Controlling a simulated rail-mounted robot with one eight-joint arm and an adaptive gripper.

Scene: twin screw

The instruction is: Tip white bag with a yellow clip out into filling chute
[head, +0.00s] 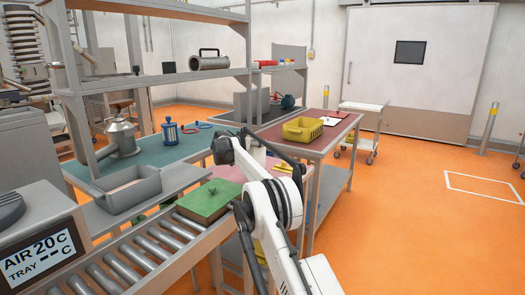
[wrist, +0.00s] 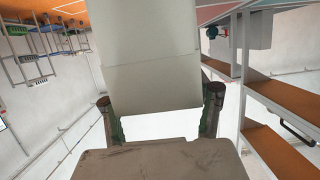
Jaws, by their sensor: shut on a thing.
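In the wrist view, a pale white bag (wrist: 150,75) fills the middle between the two fingers of my gripper (wrist: 158,108). My gripper is shut on it. A fold or seam line runs across the bag. No yellow clip shows on the part I see. The wrist picture is turned over, with the orange floor at the top. In the head view, my white arm reaches over the work tables and hides my gripper and most of what it holds. I cannot make out the filling chute for sure in either view.
In the head view, a grey open tray (head: 130,194) stands left of my arm. Shelves (head: 160,80) overhang the green bench.

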